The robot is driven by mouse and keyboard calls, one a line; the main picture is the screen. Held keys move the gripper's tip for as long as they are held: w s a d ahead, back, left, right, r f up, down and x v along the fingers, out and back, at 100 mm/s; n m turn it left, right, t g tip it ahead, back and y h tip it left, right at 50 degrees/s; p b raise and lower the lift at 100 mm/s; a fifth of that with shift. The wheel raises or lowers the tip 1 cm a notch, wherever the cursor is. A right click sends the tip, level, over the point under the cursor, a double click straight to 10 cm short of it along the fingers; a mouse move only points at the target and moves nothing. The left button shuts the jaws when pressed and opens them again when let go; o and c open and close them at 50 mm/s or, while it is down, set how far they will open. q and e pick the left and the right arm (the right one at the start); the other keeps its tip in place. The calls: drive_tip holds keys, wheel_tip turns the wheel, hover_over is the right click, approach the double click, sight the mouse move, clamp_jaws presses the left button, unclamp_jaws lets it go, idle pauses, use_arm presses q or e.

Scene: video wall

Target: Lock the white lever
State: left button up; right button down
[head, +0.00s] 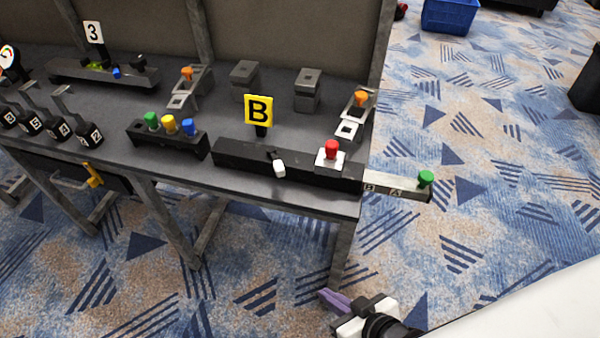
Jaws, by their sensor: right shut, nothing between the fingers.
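My left gripper is not in view.
A red knob on a white base (330,152) sits just right of the lever. A bar with a green knob (425,180) sticks out past the table's right edge. Coloured knobs (169,127) stand to the left. Carpet floor is open in front and right.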

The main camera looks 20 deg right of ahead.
sight(275, 160)
use_arm(q)
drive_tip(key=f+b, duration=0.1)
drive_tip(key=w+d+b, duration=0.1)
drive_tip(key=b, duration=0.1)
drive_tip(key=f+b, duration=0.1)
drive_tip(key=b, duration=0.1)
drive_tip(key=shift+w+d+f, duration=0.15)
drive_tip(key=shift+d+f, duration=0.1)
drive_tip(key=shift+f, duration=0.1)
use_arm(e)
drive_tip(key=w+d+r+m+t, duration=0.1)
drive_tip(key=w+r+m+t, duration=0.3)
drive_tip(key=w+r+m, duration=0.2)
drive_tip(key=w+d+r+m+t+y, duration=0.1)
drive_tip(key=w+r+m+t, duration=0.3)
drive_tip(key=r+m, duration=0.6)
drive_tip(key=shift+w+d+r, duration=0.35)
drive_tip(key=shift+w+r, duration=0.35)
drive_tip(key=shift+w, duration=0.55)
